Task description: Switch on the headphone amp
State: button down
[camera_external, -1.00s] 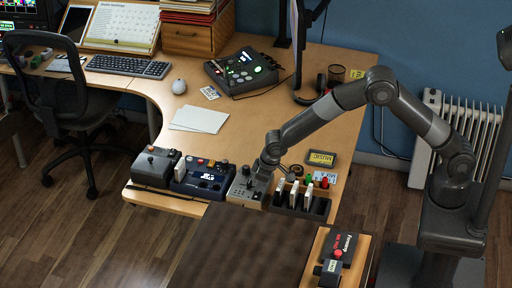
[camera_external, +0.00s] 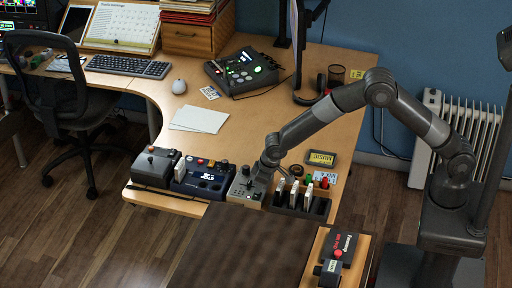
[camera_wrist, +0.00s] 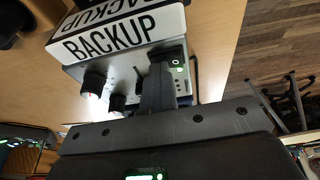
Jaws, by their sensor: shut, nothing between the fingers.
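The headphone amp appears to be the small grey box (camera_external: 240,196) at the desk's front edge, under my gripper (camera_external: 255,183) in the external view. The wrist view shows its pale grey panel (camera_wrist: 122,70) with two dark knobs (camera_wrist: 93,84). A small green light (camera_wrist: 179,69) glows at the panel's right side. My gripper (camera_wrist: 158,84) is shut and empty, with its dark fingers at the panel beside that light. I cannot tell whether they touch it. The fingers hide part of the panel, and I cannot make out a switch lever.
A white BACKUP label (camera_wrist: 118,34) borders the panel. In the external view, a dark rack (camera_external: 318,208) with white-topped items stands to the right. A blue-black device (camera_external: 203,187) and a grey box (camera_external: 156,163) stand to the left. The desk behind is partly clear.

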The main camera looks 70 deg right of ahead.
jog(key=shift+a+r, duration=0.15)
jog(key=shift+a, duration=0.4)
jog(key=shift+r, duration=0.25)
jog(key=w+d+v, duration=0.1)
jog(key=d+v, duration=0.2)
jog(key=v, duration=1)
jog(key=shift+r, duration=0.25)
jog(key=shift+d, duration=0.1)
